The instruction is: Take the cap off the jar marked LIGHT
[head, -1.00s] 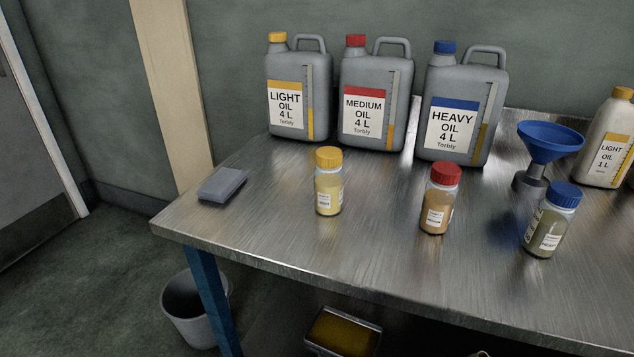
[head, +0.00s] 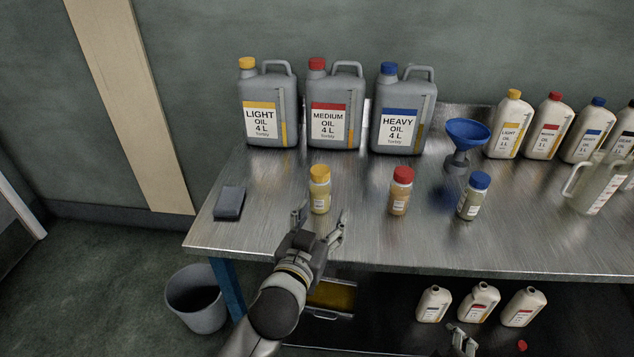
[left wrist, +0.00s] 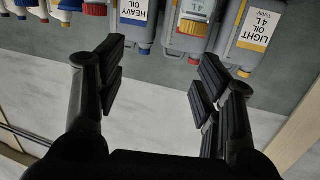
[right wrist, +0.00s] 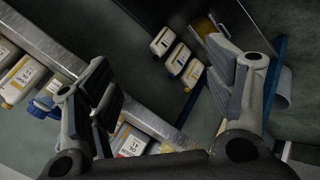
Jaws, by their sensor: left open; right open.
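The jar marked LIGHT (head: 320,201) stands upright on the metal table with its yellow cap (head: 320,172) on. Its label is too small to read; I know it by the yellow cap. My left gripper (head: 321,217) is open and empty, just in front of the jar at the near table edge, its fingers spread to either side. In the left wrist view, which is upside down, a yellow cap (left wrist: 191,27) shows between the open fingers (left wrist: 160,65). My right gripper (head: 462,338) is low at the bottom of the head view, open and empty in the right wrist view (right wrist: 160,75).
A red-capped jar (head: 400,190) and a blue-capped jar (head: 473,195) stand to the right. Large cans (head: 270,110) line the back. A blue funnel (head: 467,135) stands behind the jars; a grey block (head: 229,203) lies left. A bin (head: 196,297) stands on the floor.

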